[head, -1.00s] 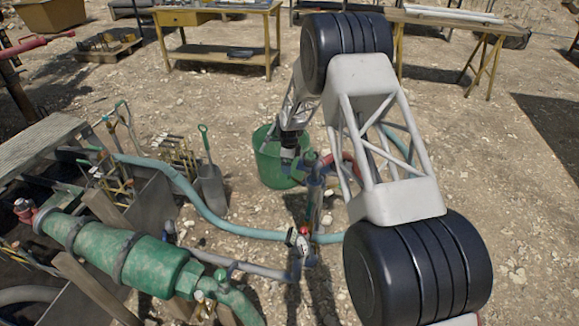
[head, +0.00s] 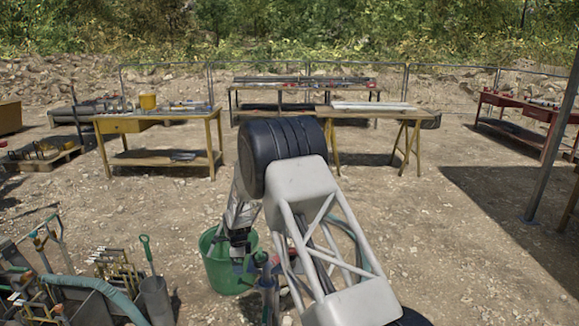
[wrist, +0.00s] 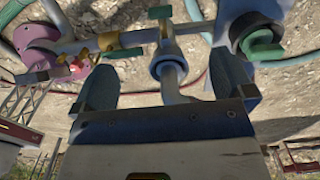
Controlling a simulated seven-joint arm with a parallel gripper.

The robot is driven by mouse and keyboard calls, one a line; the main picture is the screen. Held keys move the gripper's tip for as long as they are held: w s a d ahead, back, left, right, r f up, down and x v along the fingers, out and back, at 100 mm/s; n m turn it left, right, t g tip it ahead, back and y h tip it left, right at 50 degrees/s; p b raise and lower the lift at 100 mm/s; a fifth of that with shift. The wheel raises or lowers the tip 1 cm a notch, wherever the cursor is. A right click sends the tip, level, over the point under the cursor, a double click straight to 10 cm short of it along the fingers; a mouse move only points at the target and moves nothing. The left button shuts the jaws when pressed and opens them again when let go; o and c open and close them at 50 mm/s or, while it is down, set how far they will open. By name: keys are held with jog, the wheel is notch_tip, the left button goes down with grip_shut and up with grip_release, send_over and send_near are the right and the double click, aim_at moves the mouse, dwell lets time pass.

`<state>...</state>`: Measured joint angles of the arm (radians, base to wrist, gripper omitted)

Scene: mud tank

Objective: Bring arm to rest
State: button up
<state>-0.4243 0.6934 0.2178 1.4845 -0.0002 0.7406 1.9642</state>
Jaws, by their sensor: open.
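My gripper (wrist: 162,66) is open in the wrist view, with its two blue-grey fingers spread apart. A pipe fitting (wrist: 166,62) with a vertical pipe below it shows between the fingers. I cannot tell how deep it lies, and I see no grip on it. A green valve handle (wrist: 264,50) is beyond the right finger, and a purple-red fitting (wrist: 38,38) is at the upper left. In the head view my gripper (head: 241,262) is small and dark, in front of the green bucket (head: 222,272). My arm hides much of the pipework there.
A shovel (head: 147,275) and a rack of tools (head: 112,264) stand left of the bucket, near a teal hose (head: 92,286). A yellow workbench (head: 160,122), a trestle table (head: 375,115) and a red bench (head: 520,105) stand farther back. Open gravel lies between.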

jog(key=s+d+r+n, duration=0.3)
jog(key=s+d+r, duration=0.4)
jog(key=d+r, duration=0.3)
jog(key=s+d+r+n+t, duration=0.1)
jog(key=s+d+r+n, duration=0.2)
jog(key=s+d+r, duration=0.75)
jog(key=s+d+r+n, duration=0.2)
jog(key=s+d+r, duration=0.25)
jog(key=r, duration=0.85)
jog(key=s+d+r+n+t, duration=0.15)
jog(key=s+d+r, duration=0.3)
jog(key=s, duration=0.45)
jog(key=s+d+r+n+g, duration=0.1)
jog(key=s+d+r+n, duration=0.2)
jog(key=s+d, duration=0.45)
jog(key=s+d+f+n, duration=0.1)
jog(key=s+n, duration=0.1)
jog(key=s, duration=0.8)
jog(key=s+d+f+n+t, duration=0.1)
jog(key=s+d+n, duration=0.1)
jog(key=s, duration=0.8)
jog(key=shift+s+d+n, duration=0.25)
jog(key=shift+s+n, duration=0.1)
jog(key=shift+n, duration=0.1)
